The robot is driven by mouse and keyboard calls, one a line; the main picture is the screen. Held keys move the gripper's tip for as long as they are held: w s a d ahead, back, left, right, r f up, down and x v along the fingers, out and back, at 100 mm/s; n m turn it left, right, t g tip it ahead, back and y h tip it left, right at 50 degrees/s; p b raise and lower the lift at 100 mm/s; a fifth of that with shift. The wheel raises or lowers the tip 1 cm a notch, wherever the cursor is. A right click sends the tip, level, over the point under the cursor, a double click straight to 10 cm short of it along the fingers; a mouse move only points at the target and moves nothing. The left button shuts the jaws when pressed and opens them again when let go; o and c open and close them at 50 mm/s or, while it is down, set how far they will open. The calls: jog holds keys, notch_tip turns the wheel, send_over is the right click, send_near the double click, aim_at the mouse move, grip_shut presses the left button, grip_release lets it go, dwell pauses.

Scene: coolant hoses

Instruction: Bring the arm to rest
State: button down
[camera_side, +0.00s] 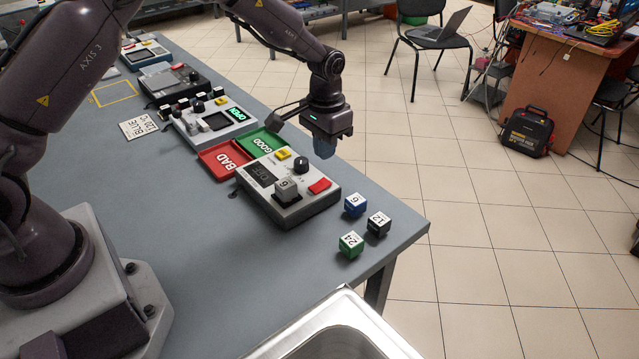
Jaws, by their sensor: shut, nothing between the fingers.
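My gripper (325,150) hangs from the arm above the grey table (215,275), near its right edge. It points down, with its fingers shut and empty. It appears apart from everything below it. Under it and to its left is a white device (318,203) with a small display, a yellow button, a black knob and a red button.
A blue cube (355,206), a black cube (378,224) and a green cube (350,244) stand near the table's right corner. A red BAD tray (224,160) and a green GOOD tray (262,144) lie behind the device. A metal basin (335,325) is in front.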

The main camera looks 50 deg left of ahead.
jog(key=s, duration=0.3)
jog(key=shift+s+f+g, duration=0.1)
jog(key=shift+s+g, duration=0.15)
jog(key=shift+g, duration=0.15)
jog(key=s+d+r+t, duration=0.1)
jog(key=s+r+t, duration=0.5)
jog(key=s+r, duration=1.7)
jog(key=shift+s+r, duration=0.4)
jog(key=shift+s, duration=0.75)
jog(key=shift+d, duration=0.1)
